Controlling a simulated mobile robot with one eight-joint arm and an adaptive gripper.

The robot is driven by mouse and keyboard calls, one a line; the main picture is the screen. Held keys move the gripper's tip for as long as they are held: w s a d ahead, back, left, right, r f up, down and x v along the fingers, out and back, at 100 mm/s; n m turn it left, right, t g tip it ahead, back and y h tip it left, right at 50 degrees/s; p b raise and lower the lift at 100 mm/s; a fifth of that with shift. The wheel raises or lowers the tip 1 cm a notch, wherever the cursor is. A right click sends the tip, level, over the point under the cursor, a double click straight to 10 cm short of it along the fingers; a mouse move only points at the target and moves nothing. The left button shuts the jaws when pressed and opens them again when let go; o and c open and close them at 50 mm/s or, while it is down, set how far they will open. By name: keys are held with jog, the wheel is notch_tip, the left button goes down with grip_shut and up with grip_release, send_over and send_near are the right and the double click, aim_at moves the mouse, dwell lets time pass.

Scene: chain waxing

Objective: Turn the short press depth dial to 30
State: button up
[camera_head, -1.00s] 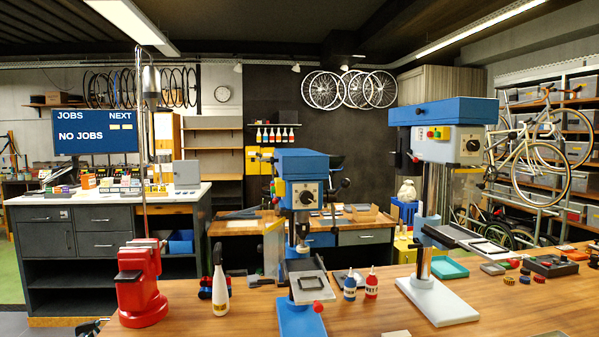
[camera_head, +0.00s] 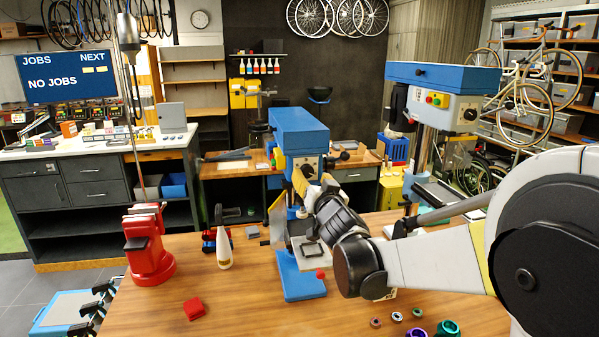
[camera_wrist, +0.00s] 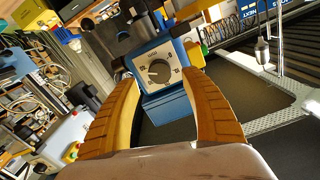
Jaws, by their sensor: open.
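The short press (camera_head: 300,130) is the blue one in the middle of the bench. Its depth dial (camera_wrist: 159,72) is a dark round knob on a pale square plate with printed marks, tilted in the wrist view. The marks are too small to read surely, and I cannot tell where the knob points. My gripper (camera_wrist: 160,82) is open, with one tan finger on each side of the dial plate. The fingers appear apart from the knob. In the head view my wrist and gripper (camera_head: 309,187) cover much of the press front.
The tall blue press (camera_head: 440,78) stands to the right behind my arm. A white bottle (camera_head: 223,245) and a red stand (camera_head: 147,250) are on the left. A red block (camera_head: 194,308) lies in front. Small coloured rings (camera_head: 447,329) lie near the front edge.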

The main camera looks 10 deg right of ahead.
aim_at(308, 171)
jog(key=w, duration=0.4)
jog(key=c, duration=1.2)
